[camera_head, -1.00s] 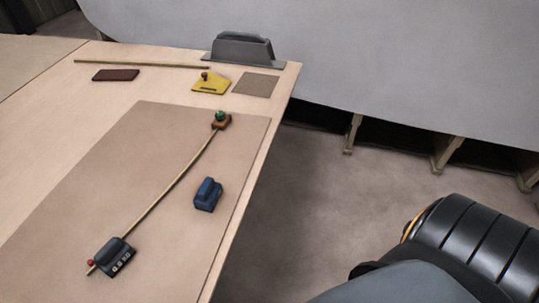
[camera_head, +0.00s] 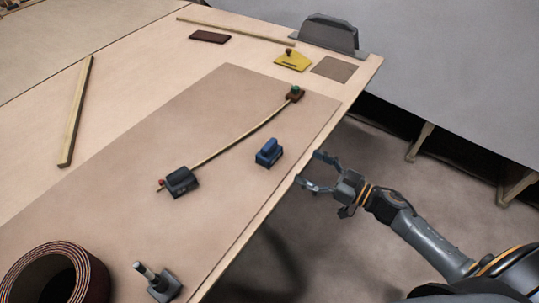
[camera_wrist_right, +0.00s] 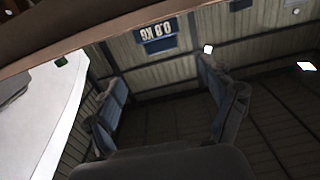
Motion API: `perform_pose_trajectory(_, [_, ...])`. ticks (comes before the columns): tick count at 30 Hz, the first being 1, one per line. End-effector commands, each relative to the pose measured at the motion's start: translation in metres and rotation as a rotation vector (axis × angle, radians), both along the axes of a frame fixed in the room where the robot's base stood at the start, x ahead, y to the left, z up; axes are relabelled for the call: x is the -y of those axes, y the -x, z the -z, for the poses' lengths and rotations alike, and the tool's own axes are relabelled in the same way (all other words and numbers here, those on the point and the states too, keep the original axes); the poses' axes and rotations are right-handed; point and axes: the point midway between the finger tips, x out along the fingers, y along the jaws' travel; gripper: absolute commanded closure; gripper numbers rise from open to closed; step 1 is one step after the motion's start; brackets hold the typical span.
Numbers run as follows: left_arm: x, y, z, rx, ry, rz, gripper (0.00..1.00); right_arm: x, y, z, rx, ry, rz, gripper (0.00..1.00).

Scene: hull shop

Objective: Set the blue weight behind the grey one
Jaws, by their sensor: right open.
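The blue weight (camera_head: 269,153) stands on the brown board near the table's right edge, to the right of a thin curved strip. My left gripper is out of view.
A dark coil (camera_head: 55,276) and a post on a base (camera_head: 158,281) stand near the front. A yellow piece (camera_head: 293,61) lies farther back. The board left of the strip is clear.

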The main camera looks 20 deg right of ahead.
Motion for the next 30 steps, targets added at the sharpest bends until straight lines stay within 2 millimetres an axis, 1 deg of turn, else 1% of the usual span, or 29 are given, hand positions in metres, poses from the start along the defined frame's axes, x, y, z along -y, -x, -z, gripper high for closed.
perform_pose_trajectory(6, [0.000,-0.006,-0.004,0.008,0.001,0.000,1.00,-0.026,-0.035,-0.002,0.003,-0.005,0.004,0.17])
perform_pose_trajectory(9, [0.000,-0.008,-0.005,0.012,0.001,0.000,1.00,-0.037,-0.049,-0.001,0.002,-0.004,0.005,0.17])
perform_pose_trajectory(12, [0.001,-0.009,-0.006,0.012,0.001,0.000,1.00,-0.044,-0.058,-0.001,0.000,-0.003,0.004,0.17])
perform_pose_trajectory(17, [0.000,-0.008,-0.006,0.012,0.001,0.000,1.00,-0.050,-0.065,0.000,0.000,-0.002,0.005,0.17])
perform_pose_trajectory(23, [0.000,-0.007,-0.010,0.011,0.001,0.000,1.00,-0.072,-0.086,-0.002,0.001,-0.004,0.006,0.17])
perform_pose_trajectory(26, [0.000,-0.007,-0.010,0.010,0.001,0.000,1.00,-0.079,-0.096,0.000,0.000,-0.004,0.006,0.17])
perform_pose_trajectory(30, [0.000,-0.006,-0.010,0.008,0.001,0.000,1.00,-0.083,-0.100,0.001,-0.001,-0.002,0.005,0.17])
